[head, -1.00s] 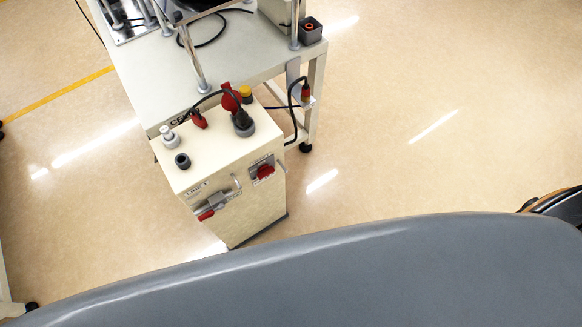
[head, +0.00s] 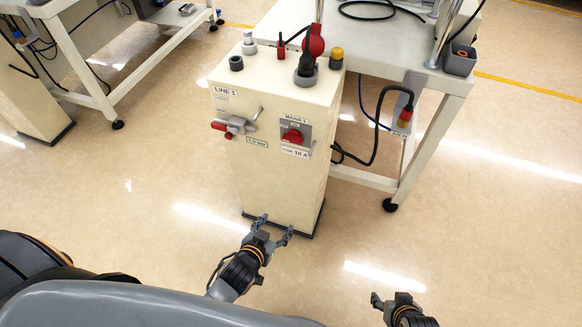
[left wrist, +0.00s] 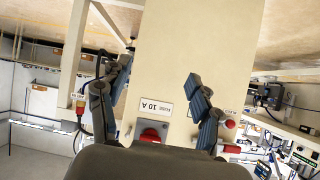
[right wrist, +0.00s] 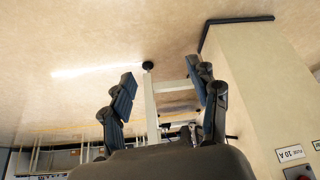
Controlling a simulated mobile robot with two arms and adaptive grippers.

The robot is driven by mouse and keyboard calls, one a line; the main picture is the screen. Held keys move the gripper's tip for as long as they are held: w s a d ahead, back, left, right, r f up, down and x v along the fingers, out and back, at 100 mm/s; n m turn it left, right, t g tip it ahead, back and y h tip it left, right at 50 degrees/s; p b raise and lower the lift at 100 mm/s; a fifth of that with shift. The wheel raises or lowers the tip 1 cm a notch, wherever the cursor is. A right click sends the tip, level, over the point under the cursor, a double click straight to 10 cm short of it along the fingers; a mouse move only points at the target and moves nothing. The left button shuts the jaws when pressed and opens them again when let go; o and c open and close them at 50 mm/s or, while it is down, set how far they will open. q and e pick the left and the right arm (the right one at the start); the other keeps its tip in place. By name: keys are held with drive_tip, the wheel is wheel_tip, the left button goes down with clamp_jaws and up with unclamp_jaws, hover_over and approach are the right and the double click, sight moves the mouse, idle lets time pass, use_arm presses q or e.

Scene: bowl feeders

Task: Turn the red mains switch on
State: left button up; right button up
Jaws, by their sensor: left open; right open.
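The red mains switch (head: 292,136) is a red knob on a grey square plate, on the front of a cream cabinet (head: 285,185) under a "MAINS 1" label. It also shows in the left wrist view (left wrist: 150,135), partly hidden by the gripper body. My left gripper (head: 275,226) is open and empty, in front of the cabinet's lower part and below the switch in the head view. My right gripper (head: 384,298) is open and empty, low and to the right of the cabinet. In the right wrist view its fingers (right wrist: 165,95) are spread.
A red-handled lever (head: 225,127) sits left of the switch. A table (head: 440,83) with a hanging cable adjoins on the right. Floor in front is clear.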

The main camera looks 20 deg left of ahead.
use_arm(q)
drive_tip(key=w+r+t+b, duration=0.3)
drive_tip(key=w+r+b, duration=0.1)
drive_tip(key=r+b, duration=0.15)
drive_tip(key=n+t+b, duration=0.1)
drive_tip(key=t+b, duration=0.2)
drive_tip(key=b, duration=0.3)
approach(291, 141)
drive_tip(key=shift+y, duration=0.3)
drive_tip(key=w, duration=0.5)
drive_tip(key=w+b, duration=0.1)
drive_tip(key=w, duration=0.1)
drive_tip(key=shift+w+d+f, duration=0.15)
drive_tip(key=shift+w+d, duration=0.1)
drive_tip(key=shift+d, duration=0.15)
drive_tip(key=shift+w, duration=0.5)
use_arm(e)
drive_tip(key=w+a+r+t, duration=0.1)
drive_tip(key=w+r+t, duration=0.2)
drive_tip(key=r, duration=0.3)
drive_tip(key=w+a+r+t+y, duration=0.1)
drive_tip(key=w+r+t, duration=0.2)
drive_tip(key=r, duration=0.4)
drive_tip(key=shift+w+a+r+t+y, duration=0.25)
drive_tip(key=shift+w+a+t+y, duration=0.1)
drive_tip(key=shift+w, duration=0.3)
use_arm(q)
drive_tip(key=c, duration=0.9)
